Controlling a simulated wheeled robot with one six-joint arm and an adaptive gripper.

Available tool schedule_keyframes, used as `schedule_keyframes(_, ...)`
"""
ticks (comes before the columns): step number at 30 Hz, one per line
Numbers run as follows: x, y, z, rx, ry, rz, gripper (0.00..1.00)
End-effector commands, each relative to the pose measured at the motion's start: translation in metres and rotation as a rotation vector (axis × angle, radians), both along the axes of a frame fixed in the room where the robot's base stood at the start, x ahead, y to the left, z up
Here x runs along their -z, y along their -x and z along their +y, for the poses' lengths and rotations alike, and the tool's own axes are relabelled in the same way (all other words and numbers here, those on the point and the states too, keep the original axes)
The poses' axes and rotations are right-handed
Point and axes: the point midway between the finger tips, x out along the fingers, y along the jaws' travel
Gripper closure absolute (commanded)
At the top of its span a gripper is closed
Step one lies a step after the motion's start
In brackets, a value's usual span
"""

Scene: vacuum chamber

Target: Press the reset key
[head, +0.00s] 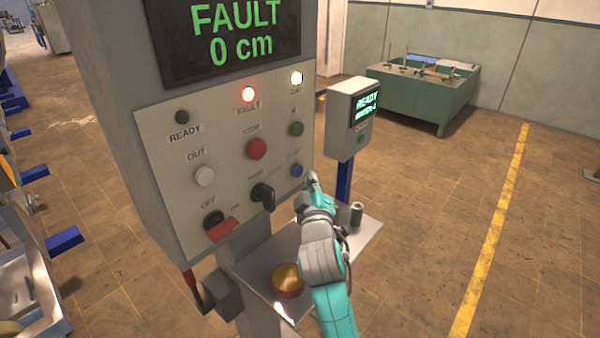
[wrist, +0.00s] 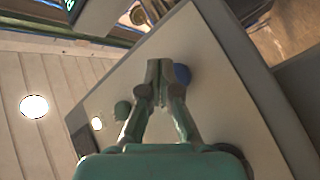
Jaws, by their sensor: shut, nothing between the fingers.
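The control panel (head: 215,150) has a blue key (head: 296,170) at its lower right; its label is too small to read, and I see no other blue key there. In the wrist view the blue key (wrist: 182,75) shows just right of the fingertips, partly hidden behind them. My gripper (head: 311,180) is shut and empty, with its tips close to the panel face beside the blue key. I cannot tell whether the tips touch the panel or the key. The display (head: 238,38) reads FAULT, 0 cm.
A red key (head: 257,149), green key (head: 296,129), white key (head: 205,176), black selector (head: 262,195) and red-handled switch (head: 218,227) are on the panel. The red fault lamp (head: 248,94) is lit. A shelf (head: 262,262) below holds a round tin (head: 287,281) and a small cylinder (head: 356,214).

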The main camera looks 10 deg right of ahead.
Motion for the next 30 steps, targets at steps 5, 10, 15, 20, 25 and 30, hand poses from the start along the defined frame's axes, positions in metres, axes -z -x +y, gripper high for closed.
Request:
schedule_keyframes(5, -0.0001, -0.0002, 0.0002, 0.0, 0.0, 0.0, 1.0)
schedule_keyframes(10, -0.0003, -0.0037, 0.0028, 0.0, 0.001, 0.0, 1.0)
schedule_keyframes(15, -0.0002, -0.0069, 0.0053, 0.0, 0.0, 0.0, 1.0)
schedule_keyframes(20, -0.0003, -0.0069, 0.0051, 0.0, 0.0, 0.0, 1.0)
schedule_keyframes(25, -0.0003, -0.007, 0.0051, 0.0, 0.0, 0.0, 1.0)
schedule_keyframes(30, -0.0003, -0.0079, 0.006, 0.0, 0.0, 0.0, 1.0)
